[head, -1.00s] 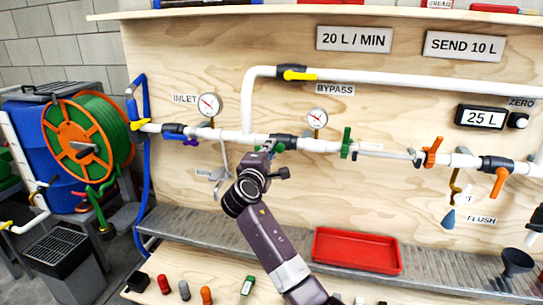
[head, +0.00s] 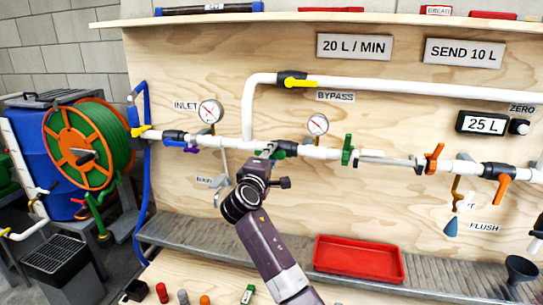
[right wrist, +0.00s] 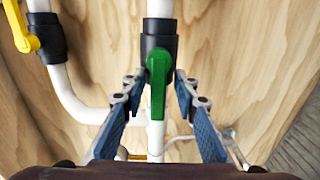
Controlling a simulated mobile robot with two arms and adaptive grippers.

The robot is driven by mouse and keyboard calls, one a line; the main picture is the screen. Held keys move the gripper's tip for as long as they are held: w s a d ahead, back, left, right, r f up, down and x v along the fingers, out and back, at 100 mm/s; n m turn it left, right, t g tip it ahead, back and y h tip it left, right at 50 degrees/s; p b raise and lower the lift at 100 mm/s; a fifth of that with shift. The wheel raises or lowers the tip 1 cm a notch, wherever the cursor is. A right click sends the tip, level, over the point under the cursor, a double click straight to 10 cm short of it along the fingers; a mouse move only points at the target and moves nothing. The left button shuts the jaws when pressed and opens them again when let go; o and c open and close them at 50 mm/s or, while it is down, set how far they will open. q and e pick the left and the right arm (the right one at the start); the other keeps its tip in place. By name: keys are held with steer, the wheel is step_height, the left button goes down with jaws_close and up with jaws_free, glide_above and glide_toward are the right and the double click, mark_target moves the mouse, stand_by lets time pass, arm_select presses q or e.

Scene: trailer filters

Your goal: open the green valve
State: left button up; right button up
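The green valve handle (right wrist: 157,82) shows in the right wrist view on a black valve body (right wrist: 158,45) set in the white pipe. The handle lies lengthwise along the pipe. My right gripper (right wrist: 158,92) is open, with one blue-padded finger on each side of the handle and a visible gap on both sides. In the head view my right gripper (head: 266,156) is at the pipe below the bypass branch and hides most of this valve. Another green handle (head: 347,150) stands upright across the pipe to the right. My left gripper is not in view.
The yellow bypass lever (head: 298,84) is above, and two gauges (head: 210,111) (head: 318,124) flank the gripper. An orange handle (head: 433,158) is farther right. A red tray (head: 358,258) sits on the grey ledge below. The display (head: 483,123) reads 25 L.

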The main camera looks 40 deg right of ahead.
steer(key=v, duration=1.2)
stand_by(0.5)
